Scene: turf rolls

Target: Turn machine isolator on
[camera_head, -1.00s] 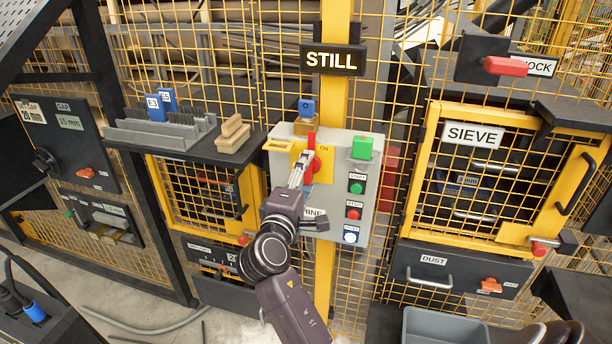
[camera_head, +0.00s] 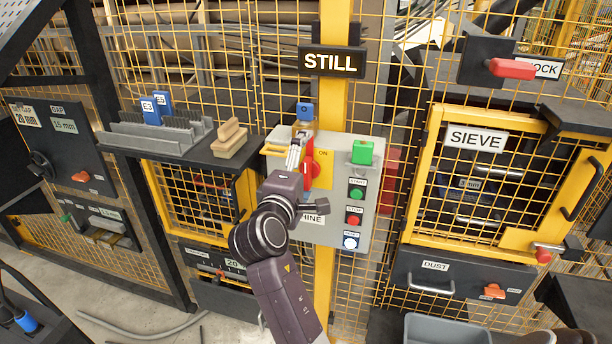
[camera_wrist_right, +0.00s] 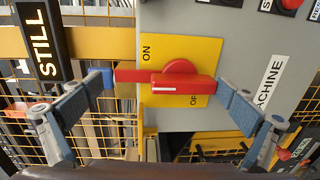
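The machine isolator is a red handle (camera_head: 310,168) on a yellow plate (camera_head: 323,172) on the grey machine panel (camera_head: 338,231). In the right wrist view, the red handle (camera_wrist_right: 185,86) lies lengthwise between the fingers, and ON and OFF labels show on the yellow plate (camera_wrist_right: 205,55). My right gripper (camera_head: 297,150) is in front of the handle and partly hides it. In the wrist view its fingers (camera_wrist_right: 166,88) are spread wide, one beyond each end of the handle. Contact cannot be told. My left gripper is not in view.
Green, red and white buttons (camera_head: 354,218) line the panel's right side beneath a green block (camera_head: 362,151). A blue-topped item (camera_head: 305,112) stands above the panel. A shelf (camera_head: 195,150) with a wooden block (camera_head: 230,138) is close at left. The sieve door (camera_head: 470,180) stands right.

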